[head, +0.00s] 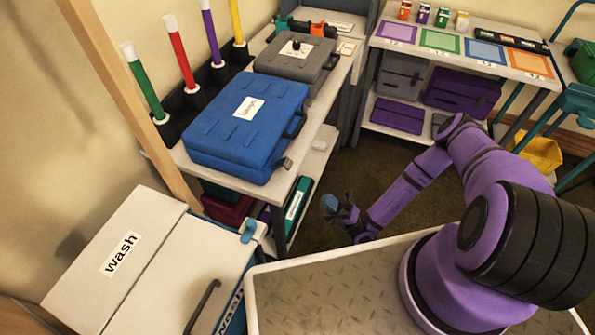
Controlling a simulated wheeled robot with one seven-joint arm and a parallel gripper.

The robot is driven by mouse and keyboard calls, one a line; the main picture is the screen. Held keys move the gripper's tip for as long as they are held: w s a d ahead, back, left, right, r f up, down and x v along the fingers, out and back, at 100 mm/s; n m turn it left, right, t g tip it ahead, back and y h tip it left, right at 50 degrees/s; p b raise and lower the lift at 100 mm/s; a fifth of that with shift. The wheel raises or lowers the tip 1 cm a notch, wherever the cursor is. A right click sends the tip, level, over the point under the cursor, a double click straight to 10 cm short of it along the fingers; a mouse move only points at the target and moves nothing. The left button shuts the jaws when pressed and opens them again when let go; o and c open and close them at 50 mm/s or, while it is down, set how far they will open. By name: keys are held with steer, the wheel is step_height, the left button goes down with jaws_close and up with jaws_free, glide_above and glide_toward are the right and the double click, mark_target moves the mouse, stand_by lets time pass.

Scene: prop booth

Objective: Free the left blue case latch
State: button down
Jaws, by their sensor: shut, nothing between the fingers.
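The blue case (240,128) lies closed on the upper shelf of the rack at the left, a white label on its lid. Its dark handle (296,122) is on the side facing right. A small grey piece (284,166) sticks out at the near end of that side and looks like a latch; I cannot tell whether it is fastened. The far end's latch is not clear. My gripper (331,205) is to the right of and below the case, over the floor beside the rack, apart from the case. It is shut and empty.
A grey case (296,58) lies just behind the blue one. Coloured tubes stand along the wall side. A white wash box (120,262) stands at the near left. A table with coloured mats (440,41) is at the back right. Dark floor (375,165) lies open between.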

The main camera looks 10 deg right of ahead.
steer(key=shift+a+r, duration=0.1)
glide_toward(283, 166)
steer(key=w+r, duration=0.1)
steer(key=w+a+r, duration=0.2)
steer(key=shift+w+r, duration=0.35)
steer(key=shift+r, duration=0.05)
stand_by(0.3)
